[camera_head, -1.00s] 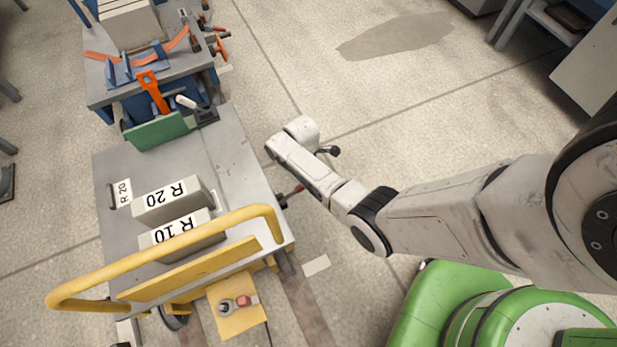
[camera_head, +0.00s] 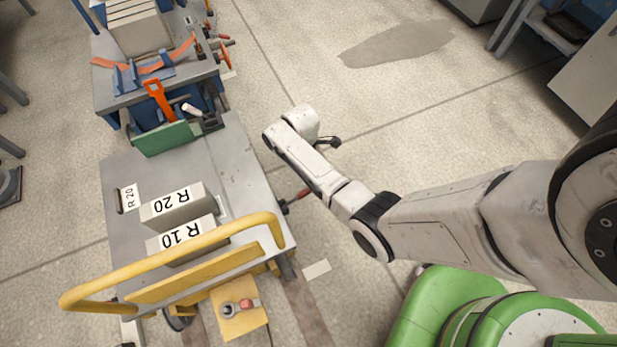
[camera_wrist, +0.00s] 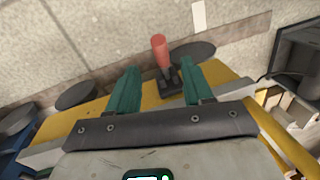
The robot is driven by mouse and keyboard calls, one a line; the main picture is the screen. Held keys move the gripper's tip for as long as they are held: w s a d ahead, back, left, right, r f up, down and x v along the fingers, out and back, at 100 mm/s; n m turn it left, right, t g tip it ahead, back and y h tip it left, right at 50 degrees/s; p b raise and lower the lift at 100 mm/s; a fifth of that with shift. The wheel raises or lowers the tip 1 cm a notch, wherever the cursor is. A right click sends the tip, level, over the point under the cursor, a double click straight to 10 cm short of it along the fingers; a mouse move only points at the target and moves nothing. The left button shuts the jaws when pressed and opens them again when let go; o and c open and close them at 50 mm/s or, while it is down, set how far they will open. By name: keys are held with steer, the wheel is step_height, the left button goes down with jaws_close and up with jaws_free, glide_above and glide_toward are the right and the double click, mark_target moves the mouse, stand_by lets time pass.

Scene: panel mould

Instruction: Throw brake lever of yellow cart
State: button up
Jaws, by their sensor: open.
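The yellow cart has a grey deck (camera_head: 215,150) and a yellow push handle (camera_head: 180,262) in the head view. Its red-handled brake lever (camera_head: 300,195) sticks out from the deck's right side, close to my forearm. In the wrist view the lever (camera_wrist: 159,48) stands on a dark bracket on the cart's yellow edge (camera_wrist: 225,78). My gripper (camera_wrist: 160,68) is open, with two green fingers, one on each side of the lever in the picture. The lever looks to be beyond the fingertips, with no contact visible. The fingers cannot be made out in the head view.
Open floor (camera_head: 390,120) lies to the right.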

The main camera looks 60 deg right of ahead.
steer(key=shift+w+d+r+p, duration=0.1)
steer(key=shift+r+p, duration=0.1)
steer(key=shift+r, duration=0.65)
steer(key=shift+w+d+r+p, duration=0.1)
steer(key=shift+r+p, duration=0.05)
steer(key=shift+r, duration=0.65)
steer(key=s+a+r+m+t+h, duration=0.1)
steer(key=s+a+r+m+t, duration=0.2)
steer(key=s+a+r+m, duration=0.9)
steer(key=s+r+p, duration=0.1)
steer(key=r+p, duration=0.7)
steer(key=r, duration=0.1)
steer(key=s+r+n+p, duration=0.1)
steer(key=s+r+p, duration=0.1)
steer(key=r+p, duration=0.6)
steer(key=shift+s+a+r+n, duration=0.25)
steer(key=shift+s+r+n, duration=0.05)
steer(key=shift+r, duration=0.15)
